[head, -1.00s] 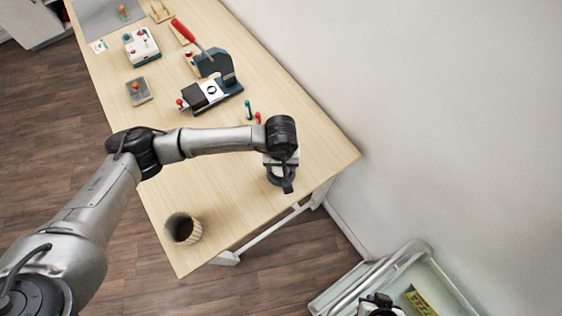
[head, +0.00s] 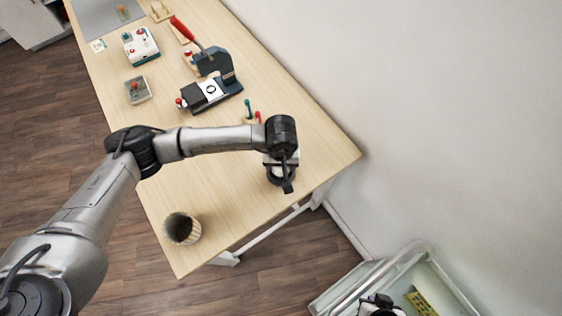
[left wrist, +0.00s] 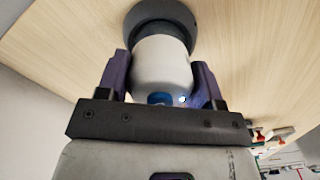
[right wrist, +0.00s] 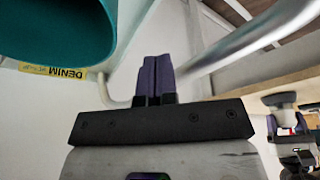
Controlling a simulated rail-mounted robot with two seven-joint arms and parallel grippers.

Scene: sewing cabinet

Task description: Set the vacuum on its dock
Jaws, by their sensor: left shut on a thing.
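My left gripper (left wrist: 160,62) is shut around the white round body of the vacuum (left wrist: 160,75), one finger on each side. A wide dark grey round part (left wrist: 185,18) adjoins the white body at the table top. I cannot tell whether it is the vacuum's own end or the dock. In the head view my left wrist hides most of this, near the table's right end. The right wrist view also shows the left gripper with the vacuum (right wrist: 283,98) at the table. My right gripper (right wrist: 157,65) has its fingers together, empty, and shows at the bottom of the head view (head: 380,303).
A dark cup (head: 183,229) stands at the table's near corner. A press with a red handle (head: 212,80) and a white machine (head: 141,46) stand farther back. A pale bin (head: 450,285) with a yellow label is below right. A teal object (right wrist: 50,30) is close to my right gripper.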

